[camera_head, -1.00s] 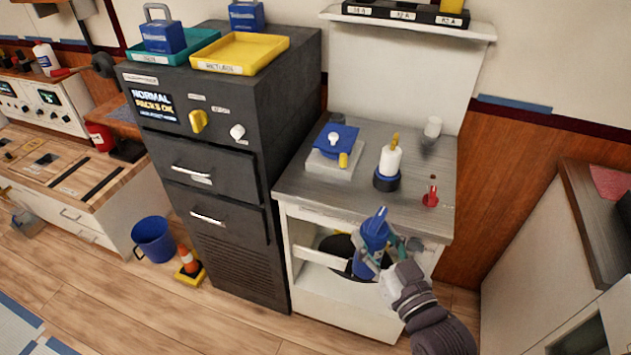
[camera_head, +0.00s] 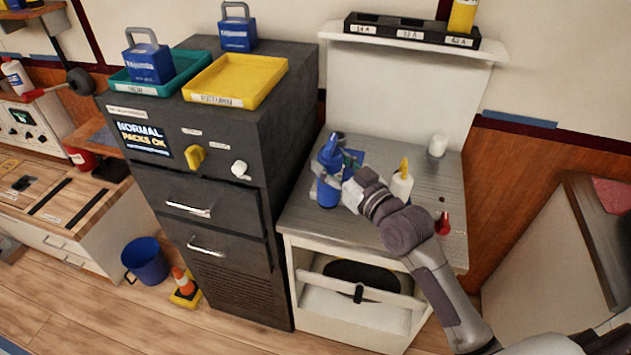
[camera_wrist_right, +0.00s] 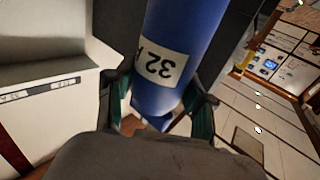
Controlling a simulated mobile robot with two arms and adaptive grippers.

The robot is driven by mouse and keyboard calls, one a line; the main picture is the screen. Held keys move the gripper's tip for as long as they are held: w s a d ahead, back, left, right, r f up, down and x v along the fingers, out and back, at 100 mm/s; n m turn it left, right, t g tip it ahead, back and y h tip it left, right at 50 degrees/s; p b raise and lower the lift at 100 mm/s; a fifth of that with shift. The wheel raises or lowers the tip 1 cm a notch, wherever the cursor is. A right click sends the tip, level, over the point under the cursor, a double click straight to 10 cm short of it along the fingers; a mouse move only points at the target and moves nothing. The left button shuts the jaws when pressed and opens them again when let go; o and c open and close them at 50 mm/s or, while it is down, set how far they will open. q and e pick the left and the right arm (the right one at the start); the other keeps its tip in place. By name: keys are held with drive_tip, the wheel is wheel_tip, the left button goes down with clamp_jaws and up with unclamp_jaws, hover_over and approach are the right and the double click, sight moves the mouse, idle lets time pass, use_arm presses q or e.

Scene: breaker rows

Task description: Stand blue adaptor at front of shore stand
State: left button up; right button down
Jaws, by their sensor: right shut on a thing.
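My right gripper (camera_head: 328,175) is shut on the blue adaptor (camera_head: 327,194), a blue cylinder, and holds it over the front left part of a grey-topped white stand, which I take for the shore stand (camera_head: 300,215). In the right wrist view the adaptor (camera_wrist_right: 185,45) sits between the fingers, with a white label reading "32". I cannot tell whether its lower end touches the top. My left gripper is not in view.
A white plug with a yellow top (camera_head: 403,183) is partly behind my right arm. A white cup (camera_head: 438,146) and a red fitting (camera_head: 442,224) stand on the right side of the top. A dark cabinet (camera_head: 225,180) rises close on the left. A shelf (camera_head: 400,36) hangs above.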

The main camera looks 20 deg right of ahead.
sight(322, 190)
drive_tip(key=w+a, duration=0.1)
drive_tip(key=a+f, duration=0.1)
drive_tip(key=shift+w+a+f, duration=0.3)
drive_tip(key=shift+w, duration=0.05)
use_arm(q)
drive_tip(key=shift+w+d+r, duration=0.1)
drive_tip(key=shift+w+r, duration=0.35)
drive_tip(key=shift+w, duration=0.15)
use_arm(e)
drive_tip(key=f, duration=0.4)
drive_tip(key=shift+w+a+f, duration=0.15)
drive_tip(key=shift+a+f, duration=0.15)
drive_tip(key=c, duration=0.9)
unclamp_jaws()
drive_tip(key=shift+f, duration=0.2)
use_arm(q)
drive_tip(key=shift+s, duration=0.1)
use_arm(e)
drive_tip(key=o, duration=0.5)
drive_tip(key=shift+r, duration=0.15)
